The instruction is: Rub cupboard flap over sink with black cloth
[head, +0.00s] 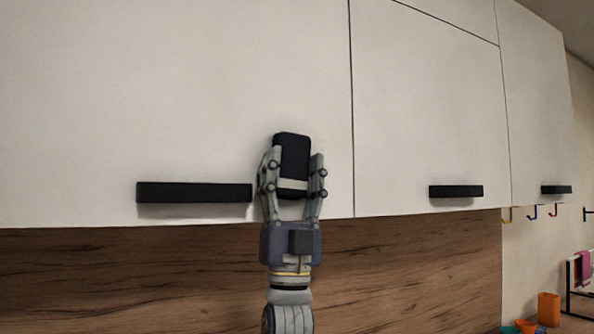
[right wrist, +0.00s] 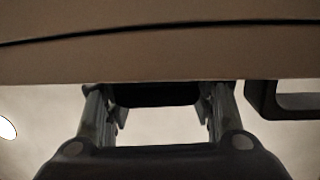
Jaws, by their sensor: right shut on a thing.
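The black cloth (head: 291,152) looks like a folded dark pad with a pale band near its lower end. My right gripper (head: 291,168) is shut on it, with one finger on each side, and holds it upright. The pad is in front of the lower right part of a large white cupboard flap (head: 200,90). I cannot tell if it touches the flap. In the right wrist view the dark pad (right wrist: 155,94) shows between the fingers, by the flap's surface. The sink is not in view, nor is my left gripper.
A black bar handle (head: 194,193) sticks out from the flap just left of my fingers. More white cupboard doors (head: 430,100) with black handles follow to the right. A wood-grain splashback (head: 130,280) lies below. Hooks and an orange container (head: 548,309) are at the far right.

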